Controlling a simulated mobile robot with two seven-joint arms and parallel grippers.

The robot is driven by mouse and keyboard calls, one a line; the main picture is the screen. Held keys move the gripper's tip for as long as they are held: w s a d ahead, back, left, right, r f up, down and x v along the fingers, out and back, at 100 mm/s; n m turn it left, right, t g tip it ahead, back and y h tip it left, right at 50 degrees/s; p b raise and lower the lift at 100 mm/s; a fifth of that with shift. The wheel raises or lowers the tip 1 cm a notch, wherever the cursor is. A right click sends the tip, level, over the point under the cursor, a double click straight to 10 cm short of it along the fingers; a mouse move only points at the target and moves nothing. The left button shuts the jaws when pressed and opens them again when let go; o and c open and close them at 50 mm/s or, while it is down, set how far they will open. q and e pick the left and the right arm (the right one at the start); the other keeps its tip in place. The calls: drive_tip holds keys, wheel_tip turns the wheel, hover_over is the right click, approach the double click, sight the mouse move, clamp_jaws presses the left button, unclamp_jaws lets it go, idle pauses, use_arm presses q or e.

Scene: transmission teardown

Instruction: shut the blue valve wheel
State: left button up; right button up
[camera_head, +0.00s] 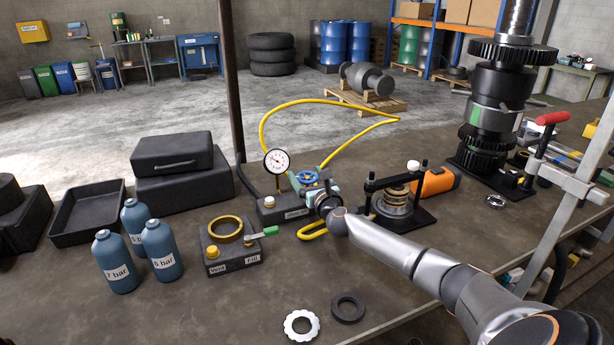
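The blue valve wheel (307,177) sits on top of the dark valve block (283,212), behind the pressure gauge's right side. My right arm reaches in from the lower right, and its gripper (316,186) is right at the wheel, pointing away from me. Light teal parts show on both sides of the wheel. The wrist hides the near side of the wheel and part of the block. I cannot tell whether the fingers touch the wheel or how far apart they are. My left gripper is not in view.
A white-faced gauge (277,161) stands close on the left. A yellow hose (290,106) loops behind. A black clamp fixture (398,208) and orange tool (436,181) are close on the right. Blue bottles (161,250) and a Vent/Fill block (231,262) stand left.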

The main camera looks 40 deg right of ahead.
drive_tip(key=c, duration=0.9)
drive_tip(key=shift+c, duration=0.2)
drive_tip(key=shift+m+g+h, duration=0.3)
drive_tip(key=shift+m+h, duration=0.1)
drive_tip(key=shift+h, duration=0.2)
drive_tip(key=shift+a+f+m+g+h, duration=0.15)
drive_tip(key=shift+m+g+h, duration=0.55)
drive_tip(key=shift+m+h, duration=0.4)
drive_tip(key=shift+f+m+g+h+b, duration=0.15)
drive_tip(key=shift+m+g+h+b, duration=0.5)
drive_tip(key=shift+h, duration=0.45)
drive_tip(key=m+g+h+b, duration=0.1)
drive_tip(key=b, duration=0.1)
drive_tip(key=m+g+h+b, duration=0.1)
drive_tip(key=g+h+b, duration=0.1)
drive_tip(key=shift+d+m, duration=0.2)
drive_tip(key=shift+m, duration=0.15)
drive_tip(key=shift+s+r+m+g+h+b, duration=0.1)
drive_tip(key=shift+r+m+g+h+b, duration=0.15)
drive_tip(key=shift+g+b, duration=0.55)
